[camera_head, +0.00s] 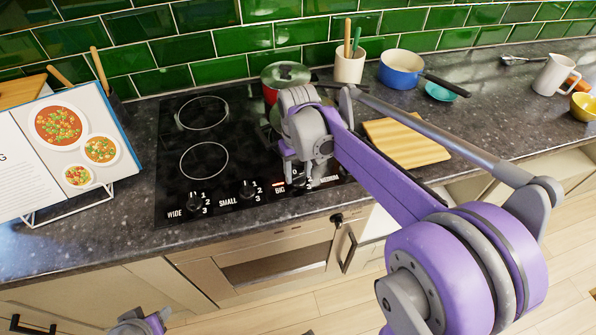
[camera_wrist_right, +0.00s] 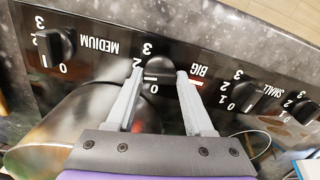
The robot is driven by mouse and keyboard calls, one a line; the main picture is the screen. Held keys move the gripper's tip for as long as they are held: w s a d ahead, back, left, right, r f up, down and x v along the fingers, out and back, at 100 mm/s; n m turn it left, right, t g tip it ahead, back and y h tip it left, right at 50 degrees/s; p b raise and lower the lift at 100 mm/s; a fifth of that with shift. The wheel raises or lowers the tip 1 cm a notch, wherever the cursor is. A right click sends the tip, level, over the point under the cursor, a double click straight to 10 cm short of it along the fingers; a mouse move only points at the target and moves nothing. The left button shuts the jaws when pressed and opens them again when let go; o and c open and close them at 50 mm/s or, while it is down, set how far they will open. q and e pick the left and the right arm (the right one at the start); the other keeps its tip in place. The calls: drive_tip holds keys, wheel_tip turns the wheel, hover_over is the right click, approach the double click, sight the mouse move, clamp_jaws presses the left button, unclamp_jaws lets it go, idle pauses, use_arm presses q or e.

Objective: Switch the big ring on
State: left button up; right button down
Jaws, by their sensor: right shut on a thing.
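The black glass hob (camera_head: 225,185) has a row of labelled knobs along its front edge. The big knob (camera_wrist_right: 160,68) is black and sits between the MEDIUM and SMALL knobs in the right wrist view. A red-lit mark (camera_wrist_right: 197,82) shows beside the BIG label there; a small red mark (camera_head: 278,184) also shows by that label in the head view. My right gripper (camera_wrist_right: 160,75) is shut on the big knob, one finger each side. The knob's exact pointer setting is hard to read. Only part of my left gripper (camera_head: 140,322) shows at the bottom edge.
The small knob (camera_head: 249,189) and wide knob (camera_head: 195,200) are left of my right gripper in the head view. A lidded red pot (camera_head: 284,76) stands at the hob's back right. A wooden board (camera_head: 405,140) lies right of the hob, partly behind my arm.

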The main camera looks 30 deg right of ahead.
sight(298, 175)
drive_tip(key=m, duration=0.5)
drive_tip(key=shift+m, duration=0.3)
drive_tip(key=m, duration=0.5)
drive_tip(key=shift+m, duration=0.4)
drive_tip(key=c, duration=0.6)
unclamp_jaws()
drive_tip(key=shift+o, duration=0.2)
wheel_tip(298, 175, up, 11)
